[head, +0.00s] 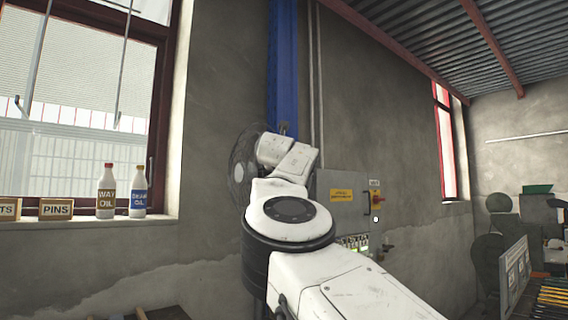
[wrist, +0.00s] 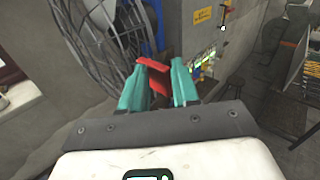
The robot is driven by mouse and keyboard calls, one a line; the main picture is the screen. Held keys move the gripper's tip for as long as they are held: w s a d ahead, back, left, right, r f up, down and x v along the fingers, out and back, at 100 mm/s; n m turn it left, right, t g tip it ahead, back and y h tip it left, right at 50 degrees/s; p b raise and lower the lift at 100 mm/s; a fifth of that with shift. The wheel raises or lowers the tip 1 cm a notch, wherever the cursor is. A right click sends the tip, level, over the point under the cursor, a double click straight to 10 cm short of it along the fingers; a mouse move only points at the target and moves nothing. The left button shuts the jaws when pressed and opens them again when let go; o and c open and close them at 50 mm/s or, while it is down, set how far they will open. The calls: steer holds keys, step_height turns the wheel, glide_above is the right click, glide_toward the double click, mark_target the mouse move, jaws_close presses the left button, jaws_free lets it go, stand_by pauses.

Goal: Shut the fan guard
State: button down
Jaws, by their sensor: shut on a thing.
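The fan guard (wrist: 88,50) is a round grey wire cage at the upper left of the wrist view. In the head view the fan guard (head: 238,168) shows as a dark mesh disc on the wall, partly hidden behind my arm. My gripper (wrist: 160,68) has teal fingers, shut on a red tab (wrist: 155,76) beside the guard's right edge. I cannot tell how the tab joins the guard, nor how far the guard stands open. In the head view my arm hides the fingers.
A grey electrical cabinet (head: 328,185) with a yellow label and a red switch is right of my arm. A blue column (head: 283,70) rises behind the arm. Two bottles (head: 106,190) stand on the window sill at left.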

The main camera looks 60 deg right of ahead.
steer(key=shift+s+d+f, duration=0.2)
steer(key=shift+d+f, duration=0.25)
steer(key=shift+f, duration=0.2)
steer(key=c, duration=1.2)
jaws_free()
steer(key=shift+d, duration=0.1)
steer(key=shift+o, duration=0.2)
steer(key=shift+w+d+f, duration=0.1)
steer(key=shift+d+f, duration=0.1)
steer(key=shift+d, duration=0.05)
steer(key=shift+r, duration=0.1)
steer(key=b+v, duration=0.8)
steer(key=v, duration=0.3)
steer(key=shift+w+a+r, duration=0.2)
steer(key=shift+w+a, duration=0.05)
steer(key=shift+w, duration=0.1)
